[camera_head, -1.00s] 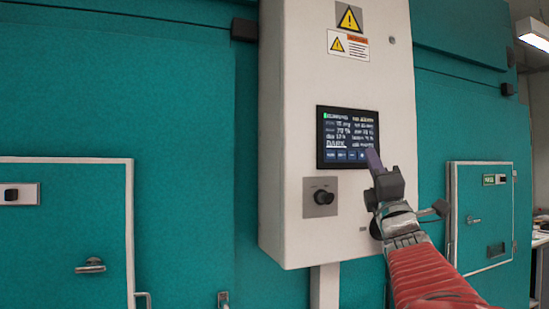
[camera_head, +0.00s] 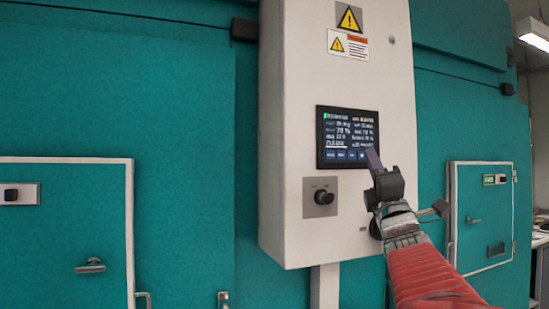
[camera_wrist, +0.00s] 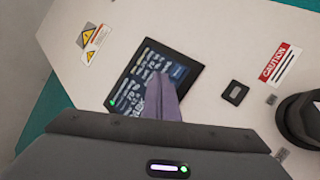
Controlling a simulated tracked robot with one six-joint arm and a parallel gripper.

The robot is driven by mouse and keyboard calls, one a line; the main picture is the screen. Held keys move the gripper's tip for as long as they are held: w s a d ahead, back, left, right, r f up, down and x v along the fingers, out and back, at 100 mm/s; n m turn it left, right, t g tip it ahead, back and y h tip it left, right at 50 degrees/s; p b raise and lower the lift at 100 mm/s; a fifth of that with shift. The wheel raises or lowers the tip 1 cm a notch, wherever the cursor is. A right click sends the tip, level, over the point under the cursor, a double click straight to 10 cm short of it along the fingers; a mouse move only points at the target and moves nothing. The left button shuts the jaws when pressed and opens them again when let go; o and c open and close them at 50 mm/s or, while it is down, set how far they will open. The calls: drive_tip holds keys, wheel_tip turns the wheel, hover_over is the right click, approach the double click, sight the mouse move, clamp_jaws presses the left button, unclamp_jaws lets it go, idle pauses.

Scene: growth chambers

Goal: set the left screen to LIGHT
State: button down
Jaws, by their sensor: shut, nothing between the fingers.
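The dark screen (camera_head: 347,137) is on the front of a white control cabinet, with rows of white text and a strip of blue buttons along its bottom. The large word at its lower left seems to read DARK, but it is blurred. My gripper (camera_head: 373,158) is shut and empty, its purple fingertips in front of the screen's lower right corner. In the wrist view the shut fingers (camera_wrist: 163,98) overlap the screen (camera_wrist: 150,75) and hide part of it. I cannot tell whether the tips touch the glass.
A black knob (camera_head: 322,198) on a grey plate sits below the screen. Warning labels (camera_head: 348,43) are above it. A teal chamber wall with a white-framed door (camera_head: 65,235) is at left, and another small door (camera_head: 483,215) is at right.

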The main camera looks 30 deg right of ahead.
drive_tip(key=shift+w+d, duration=0.15)
drive_tip(key=shift+w, duration=0.5)
idle(0.9)
drive_tip(key=shift+s, duration=0.75)
idle(0.4)
drive_tip(key=s, duration=0.2)
drive_tip(key=s+a, duration=0.1)
drive_tip(key=s, duration=0.2)
drive_tip(key=shift+a, duration=0.2)
idle(0.6)
